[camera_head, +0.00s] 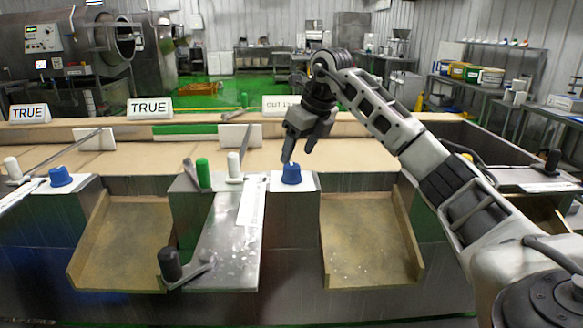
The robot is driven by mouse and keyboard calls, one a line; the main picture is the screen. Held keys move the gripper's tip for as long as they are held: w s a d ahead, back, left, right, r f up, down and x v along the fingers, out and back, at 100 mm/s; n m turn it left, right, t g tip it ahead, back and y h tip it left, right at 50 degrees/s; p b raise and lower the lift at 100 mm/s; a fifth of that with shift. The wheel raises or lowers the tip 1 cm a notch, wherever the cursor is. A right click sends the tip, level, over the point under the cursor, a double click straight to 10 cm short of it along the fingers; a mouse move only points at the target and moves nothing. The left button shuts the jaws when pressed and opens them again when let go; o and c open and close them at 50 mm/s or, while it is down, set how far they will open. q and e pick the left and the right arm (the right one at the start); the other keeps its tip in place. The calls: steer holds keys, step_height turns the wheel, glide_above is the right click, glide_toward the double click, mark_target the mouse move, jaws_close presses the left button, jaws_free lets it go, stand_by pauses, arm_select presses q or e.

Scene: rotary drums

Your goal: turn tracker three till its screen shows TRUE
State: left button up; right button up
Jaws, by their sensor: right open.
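My right gripper (298,152) points down just above a blue knob (291,174) on a white-topped post in the middle of the bench. Its jaws are open, with one fingertip close to the top of the knob; I cannot tell if they touch. A white screen (277,104) stands behind, partly hidden by my right arm; its visible letters look like "CUT" and do not read TRUE. Two screens further left, one at the far left (29,113) and one beside it (149,107), both read TRUE. Another blue knob (61,176) is at the left. My left gripper is not in view.
A green-handled lever (203,173) and a white-handled lever (234,166) stand left of the middle knob. A black-knobbed crank (171,265) sticks out in front. Open wooden chutes (122,240) flank the middle posts.

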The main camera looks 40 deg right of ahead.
mark_target(292, 166)
steer(key=x, duration=0.6)
steer(key=shift+r, duration=0.1)
steer(key=c, duration=1)
